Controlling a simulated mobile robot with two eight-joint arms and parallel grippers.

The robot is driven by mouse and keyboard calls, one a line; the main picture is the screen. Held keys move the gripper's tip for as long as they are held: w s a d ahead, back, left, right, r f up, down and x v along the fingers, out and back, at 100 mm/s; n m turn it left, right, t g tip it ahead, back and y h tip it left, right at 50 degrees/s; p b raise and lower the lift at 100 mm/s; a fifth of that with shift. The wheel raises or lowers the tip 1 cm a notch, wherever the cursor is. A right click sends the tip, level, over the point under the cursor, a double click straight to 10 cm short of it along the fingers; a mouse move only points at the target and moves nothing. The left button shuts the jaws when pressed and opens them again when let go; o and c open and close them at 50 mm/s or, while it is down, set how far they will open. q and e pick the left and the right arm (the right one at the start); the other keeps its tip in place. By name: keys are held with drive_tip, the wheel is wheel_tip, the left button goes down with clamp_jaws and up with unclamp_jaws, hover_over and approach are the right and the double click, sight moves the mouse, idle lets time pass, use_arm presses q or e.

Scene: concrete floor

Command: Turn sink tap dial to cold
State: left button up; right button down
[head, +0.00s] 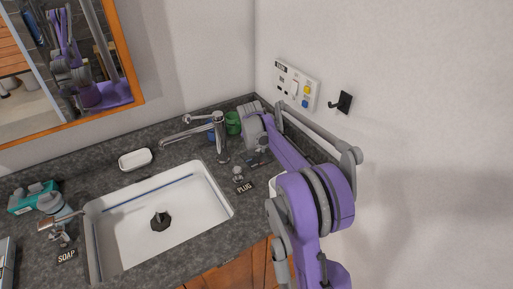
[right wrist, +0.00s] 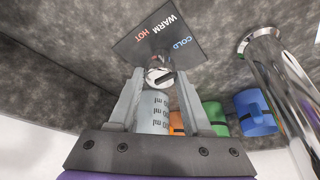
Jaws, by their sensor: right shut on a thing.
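The chrome tap dial (right wrist: 160,76) sits on the dark counter in the right wrist view, beside a dark plate (right wrist: 155,40) marked HOT, WARM and COLD. My right gripper (right wrist: 160,82) has a finger on each side of the dial and is shut on it. I cannot tell which word the dial's dark slot points to. In the head view my right gripper (head: 260,156) is low over the counter, right of the chrome tap (head: 220,137), and the dial is hidden there. My left gripper is not in view.
A white sink (head: 135,221) with a black drain plug lies left of the tap. A green mug (right wrist: 215,117), a blue mug (right wrist: 257,111) and a grey measuring cup (right wrist: 153,108) stand nearby. A PLUG knob (head: 238,173) sits at the sink's edge. The wall is close on the right.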

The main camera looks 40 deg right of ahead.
drive_tip(key=shift+m, duration=0.3)
drive_tip(key=shift+c, duration=1.7)
unclamp_jaws()
drive_tip(key=v, duration=1)
drive_tip(key=shift+a+r, duration=0.25)
drive_tip(key=shift+r, duration=0.15)
